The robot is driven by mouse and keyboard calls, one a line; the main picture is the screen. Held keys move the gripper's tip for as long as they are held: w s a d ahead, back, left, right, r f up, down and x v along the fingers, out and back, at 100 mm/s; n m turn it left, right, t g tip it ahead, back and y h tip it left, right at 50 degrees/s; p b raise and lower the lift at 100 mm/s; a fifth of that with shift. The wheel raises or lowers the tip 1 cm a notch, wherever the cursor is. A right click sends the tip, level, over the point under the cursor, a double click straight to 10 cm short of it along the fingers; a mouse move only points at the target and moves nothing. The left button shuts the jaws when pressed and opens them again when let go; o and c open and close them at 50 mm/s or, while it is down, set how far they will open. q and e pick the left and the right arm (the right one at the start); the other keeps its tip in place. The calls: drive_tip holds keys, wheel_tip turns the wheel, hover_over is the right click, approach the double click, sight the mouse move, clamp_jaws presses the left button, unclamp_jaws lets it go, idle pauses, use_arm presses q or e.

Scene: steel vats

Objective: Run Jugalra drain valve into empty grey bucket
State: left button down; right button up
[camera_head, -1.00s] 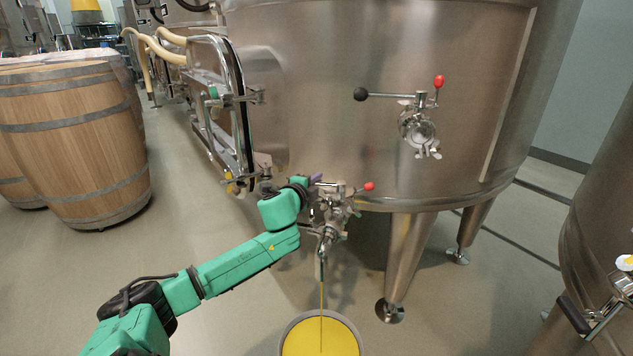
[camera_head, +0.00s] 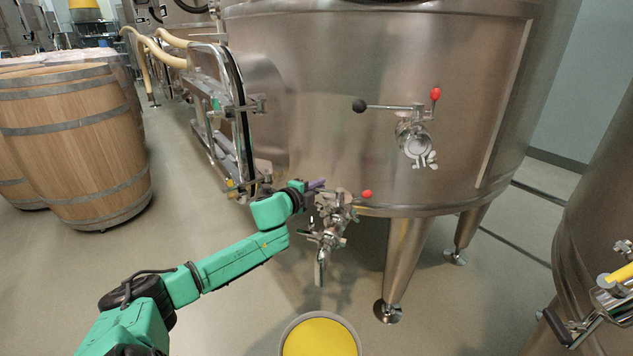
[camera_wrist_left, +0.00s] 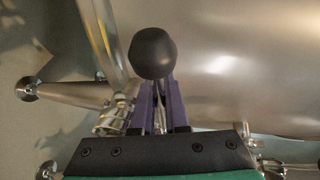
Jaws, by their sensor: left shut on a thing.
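The drain valve (camera_head: 332,222) is a steel fitting low on the large steel vat (camera_head: 330,110), with a red tip and a spout pointing down. No stream shows under the spout. The grey bucket (camera_head: 284,343) stands on the floor below, holding yellow liquid; its lower part is cut off by the picture edge. My left gripper (camera_head: 316,184), with purple fingers, is shut on the valve's lever. In the left wrist view, a black ball knob (camera_wrist_left: 153,52) sticks out past the fingers (camera_wrist_left: 158,103). My right gripper is not in view.
A second valve (camera_head: 414,138) with a black-knobbed lever sits higher on the vat. Wooden barrels (camera_head: 75,145) stand at the left. A vat leg (camera_head: 404,265) is right of the drain valve. Another steel vat (camera_head: 600,210) with fittings is at the right edge.

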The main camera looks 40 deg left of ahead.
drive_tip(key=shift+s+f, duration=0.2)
use_arm(q)
drive_tip(key=c, duration=0.9)
unclamp_jaws()
drive_tip(key=shift+w, duration=0.15)
drive_tip(key=p+v, duration=0.4)
drive_tip(key=v, duration=1)
drive_tip(key=shift+s, duration=0.3)
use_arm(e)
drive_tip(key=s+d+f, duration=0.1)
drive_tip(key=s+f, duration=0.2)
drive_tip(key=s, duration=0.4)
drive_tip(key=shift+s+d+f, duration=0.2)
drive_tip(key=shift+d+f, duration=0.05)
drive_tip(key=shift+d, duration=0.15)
use_arm(q)
drive_tip(key=shift+a, duration=0.1)
